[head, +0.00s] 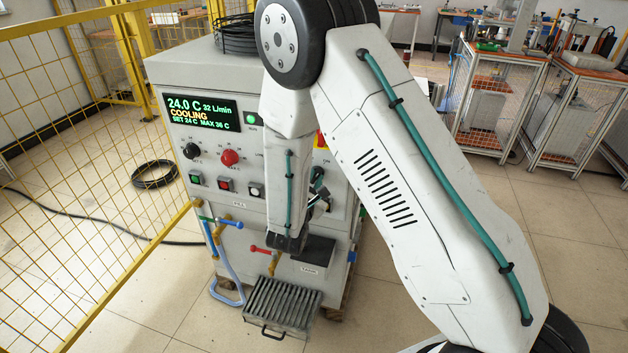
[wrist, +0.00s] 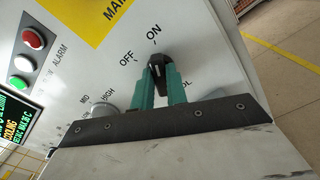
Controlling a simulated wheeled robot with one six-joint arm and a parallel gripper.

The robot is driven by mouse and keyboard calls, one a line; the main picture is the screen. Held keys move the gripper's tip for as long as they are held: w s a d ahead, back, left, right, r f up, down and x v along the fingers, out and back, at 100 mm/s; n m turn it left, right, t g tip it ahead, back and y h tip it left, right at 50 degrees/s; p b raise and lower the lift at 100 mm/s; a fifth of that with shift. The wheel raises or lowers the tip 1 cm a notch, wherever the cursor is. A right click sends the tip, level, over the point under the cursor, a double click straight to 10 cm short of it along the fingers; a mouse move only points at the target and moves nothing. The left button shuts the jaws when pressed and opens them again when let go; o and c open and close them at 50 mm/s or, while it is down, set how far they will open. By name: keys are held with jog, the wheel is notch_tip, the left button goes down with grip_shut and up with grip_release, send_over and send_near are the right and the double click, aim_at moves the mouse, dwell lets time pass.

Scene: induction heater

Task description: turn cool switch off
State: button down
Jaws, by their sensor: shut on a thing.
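The cool switch is a black knob (wrist: 155,62) on the light grey panel in the wrist view, with OFF and ON printed above it. Its upper end points up, closer to the ON mark than to OFF. The label below it is partly hidden by my gripper, with only its last letters showing. My gripper (wrist: 159,78) is shut on the knob, with one teal finger on each side. In the head view my arm covers much of the panel, and the gripper (head: 318,188) shows only in part at its right side. The display (head: 202,112) reads COOLING and 24.0 C.
A grey knob (wrist: 102,110) with MID and HIGH marks sits left of my fingers. Red (wrist: 32,38) and green (wrist: 17,82) lamps are further left. A yellow mesh fence (head: 70,160) stands left of the machine. A slatted tray (head: 283,308) juts out low in front.

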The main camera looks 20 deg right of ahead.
jog(key=n, duration=0.5)
jog(key=shift+a+n, duration=0.1)
jog(key=shift+n, duration=0.3)
jog(key=n, duration=0.5)
jog(key=shift+w+a+n, duration=0.1)
jog(key=shift+w+n, duration=0.05)
jog(key=shift+n, duration=0.25)
jog(key=c, duration=1.4)
grip_release()
